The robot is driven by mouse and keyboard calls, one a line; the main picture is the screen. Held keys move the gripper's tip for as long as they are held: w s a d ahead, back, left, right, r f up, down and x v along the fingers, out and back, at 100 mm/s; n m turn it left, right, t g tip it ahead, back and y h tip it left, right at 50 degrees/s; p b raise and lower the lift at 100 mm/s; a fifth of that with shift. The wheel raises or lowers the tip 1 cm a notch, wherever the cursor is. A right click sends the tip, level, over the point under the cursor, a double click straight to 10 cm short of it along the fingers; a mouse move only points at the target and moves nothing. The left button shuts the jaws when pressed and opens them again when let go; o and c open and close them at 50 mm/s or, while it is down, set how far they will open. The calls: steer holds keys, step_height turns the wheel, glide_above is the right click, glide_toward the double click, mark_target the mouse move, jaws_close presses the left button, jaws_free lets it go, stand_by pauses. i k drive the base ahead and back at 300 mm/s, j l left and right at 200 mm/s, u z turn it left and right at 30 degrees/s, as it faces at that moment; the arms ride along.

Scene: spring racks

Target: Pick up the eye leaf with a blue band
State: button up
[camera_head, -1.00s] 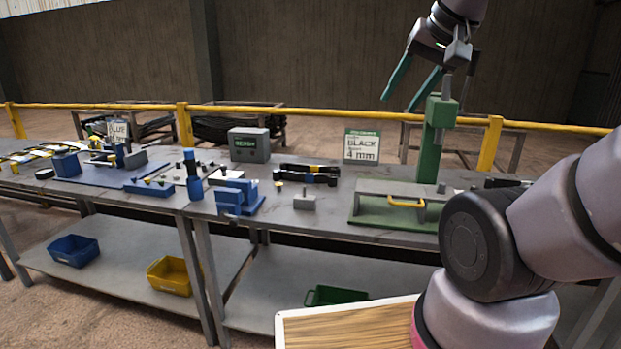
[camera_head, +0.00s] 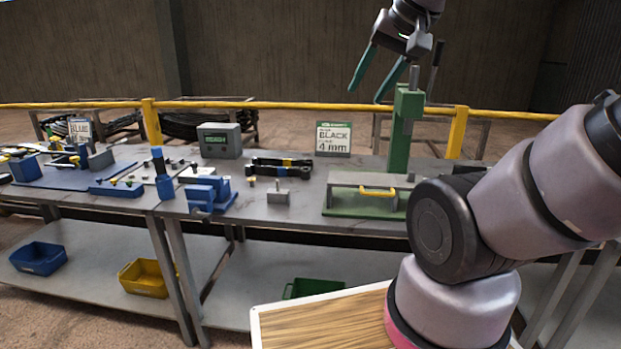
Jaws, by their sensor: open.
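Black leaf springs (camera_head: 280,170) lie close together on the bench top, left of the BLACK 4 mm sign. They carry small yellow and blue marks, but they are too small to tell which leaf has the blue band. More dark leaves with yellow marks (camera_head: 14,152) lie at the far left end of the bench. My gripper (camera_head: 366,94) hangs high at the upper right, its two green fingers apart and empty. It is well above the bench and to the right of the black leaves.
A grey box (camera_head: 219,141), blue fixtures (camera_head: 208,192) and a small grey block (camera_head: 278,197) stand around the leaves. A yellow rail (camera_head: 230,104) runs behind. Bins sit on the lower shelf.

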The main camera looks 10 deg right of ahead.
mark_target(304, 173)
steer(key=i+j, duration=0.25)
steer(key=i, duration=0.15)
steer(key=i+j, duration=0.25)
steer(key=i, duration=0.15)
steer(key=i+j, duration=0.25)
steer(key=i, duration=0.15)
